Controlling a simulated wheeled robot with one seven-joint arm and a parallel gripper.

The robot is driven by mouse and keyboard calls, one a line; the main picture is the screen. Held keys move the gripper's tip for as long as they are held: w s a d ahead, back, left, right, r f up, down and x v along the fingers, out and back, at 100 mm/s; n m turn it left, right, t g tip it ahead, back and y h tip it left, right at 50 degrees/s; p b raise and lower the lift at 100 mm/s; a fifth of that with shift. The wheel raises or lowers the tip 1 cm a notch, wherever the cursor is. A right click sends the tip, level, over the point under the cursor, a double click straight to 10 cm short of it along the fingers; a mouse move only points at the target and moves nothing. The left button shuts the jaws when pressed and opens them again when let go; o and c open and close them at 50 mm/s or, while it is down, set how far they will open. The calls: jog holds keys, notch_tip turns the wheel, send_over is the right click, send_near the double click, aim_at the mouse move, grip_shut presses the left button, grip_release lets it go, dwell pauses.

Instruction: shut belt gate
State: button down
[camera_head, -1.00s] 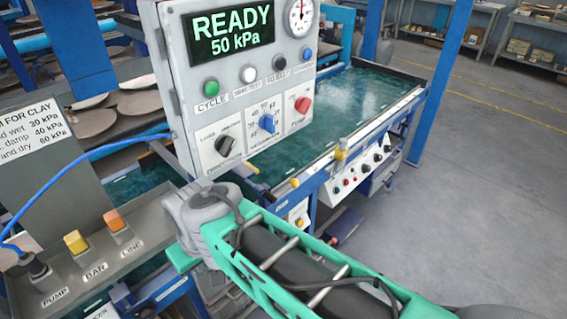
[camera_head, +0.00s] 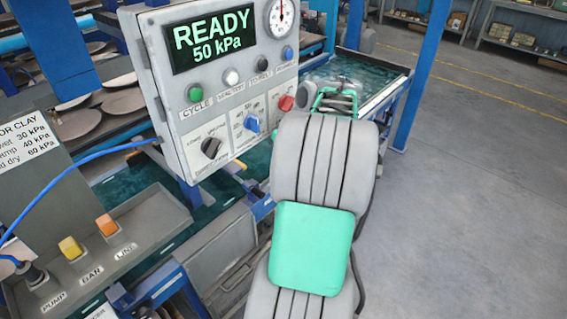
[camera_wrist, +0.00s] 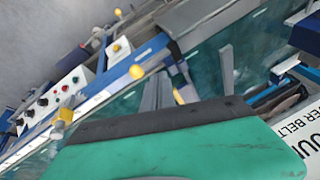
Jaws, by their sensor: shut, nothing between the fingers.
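The green belt (camera_head: 378,80) runs in a blue frame behind the control box; it also fills the middle of the wrist view (camera_wrist: 205,55). In the head view my arm covers its front edge.
The control box (camera_head: 215,90) reads READY, 50 kPa, close left of my arm. A panel with PUMP, BAR and LINE controls (camera_head: 85,250) is at lower left, with a blue hose (camera_head: 75,170). Round plates (camera_head: 75,124) lie on racks at left. Floor at right (camera_head: 480,200) is clear.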

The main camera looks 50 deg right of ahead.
jog(key=s+d+r+n+t, duration=0.1)
jog(key=d+r+n, duration=0.1)
jog(key=d, duration=0.4)
jog(key=shift+s+r+n, duration=0.25)
jog(key=shift+s+n, duration=0.15)
jog(key=shift+n, duration=0.2)
jog(key=shift+d, duration=0.1)
jog(key=x, duration=1)
jog(key=shift+w, duration=0.1)
jog(key=shift+y+p, duration=0.3)
jog(key=shift+y, duration=0.1)
